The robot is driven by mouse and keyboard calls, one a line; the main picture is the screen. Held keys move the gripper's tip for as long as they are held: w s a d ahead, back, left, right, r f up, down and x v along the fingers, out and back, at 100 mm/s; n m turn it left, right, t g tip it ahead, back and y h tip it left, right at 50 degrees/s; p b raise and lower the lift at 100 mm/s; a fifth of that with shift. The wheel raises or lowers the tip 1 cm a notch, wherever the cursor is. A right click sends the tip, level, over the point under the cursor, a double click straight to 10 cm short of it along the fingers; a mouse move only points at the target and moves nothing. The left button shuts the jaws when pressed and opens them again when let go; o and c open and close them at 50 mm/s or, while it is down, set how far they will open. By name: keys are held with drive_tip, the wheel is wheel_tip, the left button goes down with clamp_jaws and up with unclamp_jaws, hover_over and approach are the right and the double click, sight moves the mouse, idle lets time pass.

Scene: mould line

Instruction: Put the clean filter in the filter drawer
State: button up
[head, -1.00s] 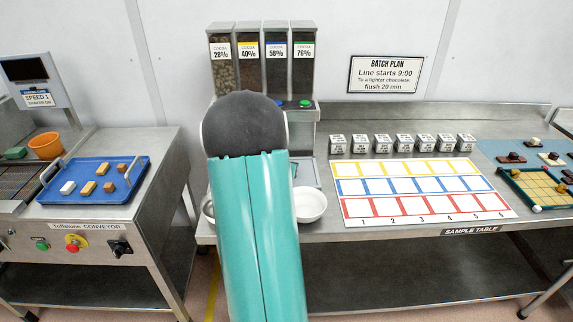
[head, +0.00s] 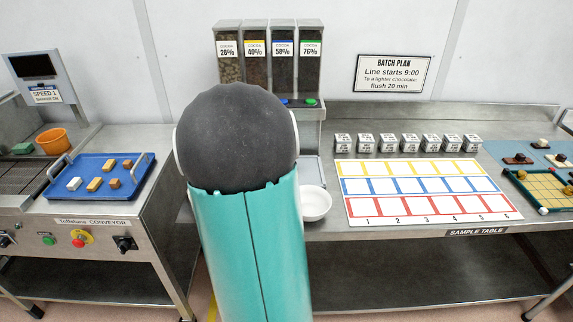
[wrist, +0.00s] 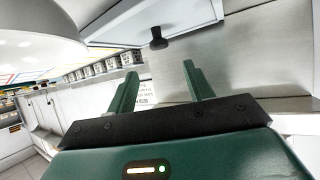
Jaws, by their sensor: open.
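My gripper (wrist: 159,72) shows in the wrist view with its two green fingers apart and nothing between them. Beyond the fingertips is a plain metal surface (wrist: 235,55), with a dark knob (wrist: 158,38) under a pale panel near the top. I cannot tell whether this knob or panel belongs to the filter drawer. I cannot make out a clean filter in either view. In the head view my own arm covers the middle of the scene and the gripper is hidden.
The sample table (head: 400,237) carries a coloured grid sheet (head: 425,190), several small labelled blocks and a white bowl (head: 315,204). Cocoa dispensers (head: 268,60) stand behind my arm. At left, the conveyor holds a blue tray (head: 90,190) and an orange tub (head: 53,141).

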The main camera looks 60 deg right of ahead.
drive_tip(key=shift+v, duration=0.95)
